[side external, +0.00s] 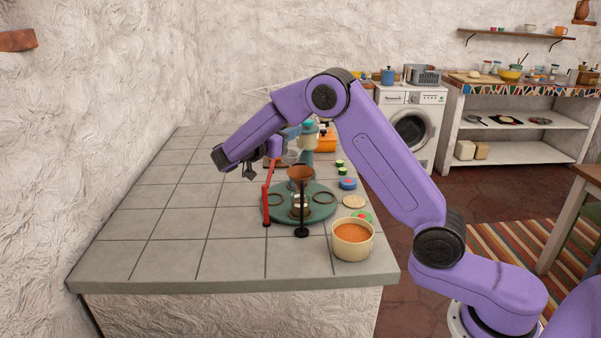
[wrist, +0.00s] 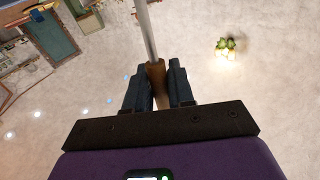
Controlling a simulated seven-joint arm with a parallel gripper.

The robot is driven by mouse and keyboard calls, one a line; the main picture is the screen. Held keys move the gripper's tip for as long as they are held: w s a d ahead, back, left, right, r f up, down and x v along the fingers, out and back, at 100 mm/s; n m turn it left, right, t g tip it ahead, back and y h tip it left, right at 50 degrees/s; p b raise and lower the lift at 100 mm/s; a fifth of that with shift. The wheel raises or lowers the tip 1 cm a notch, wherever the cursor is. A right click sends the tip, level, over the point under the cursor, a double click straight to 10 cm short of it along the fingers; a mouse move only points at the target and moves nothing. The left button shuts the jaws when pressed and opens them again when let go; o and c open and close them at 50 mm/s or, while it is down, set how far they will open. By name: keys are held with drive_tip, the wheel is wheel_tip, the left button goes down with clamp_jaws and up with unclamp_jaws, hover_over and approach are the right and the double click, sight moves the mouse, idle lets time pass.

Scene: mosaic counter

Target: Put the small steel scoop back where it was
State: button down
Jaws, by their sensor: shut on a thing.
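My gripper (side external: 249,173) is above the tiled counter, left of the red post in the side view. In the wrist view my gripper (wrist: 160,88) is shut on the brown handle (wrist: 157,73) of a tool. A straight steel shaft (wrist: 147,32) runs from the handle out of the top of the picture. This looks like the steel scoop, but its bowl is out of the wrist view. I cannot make the scoop out in the side view. A cream tub of orange grains (side external: 353,232) stands at the counter's front right.
A green round board (side external: 325,208) holds dark rings and a copper funnel (side external: 300,172) on a black stand. The red post (side external: 267,196) stands at its left edge. Small discs and jars are behind and right. The counter's left side (side external: 165,220) is clear.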

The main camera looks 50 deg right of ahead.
drive_tip(key=shift+w+n, duration=0.45)
drive_tip(key=shift+n, duration=0.25)
drive_tip(key=shift+s+a, duration=0.1)
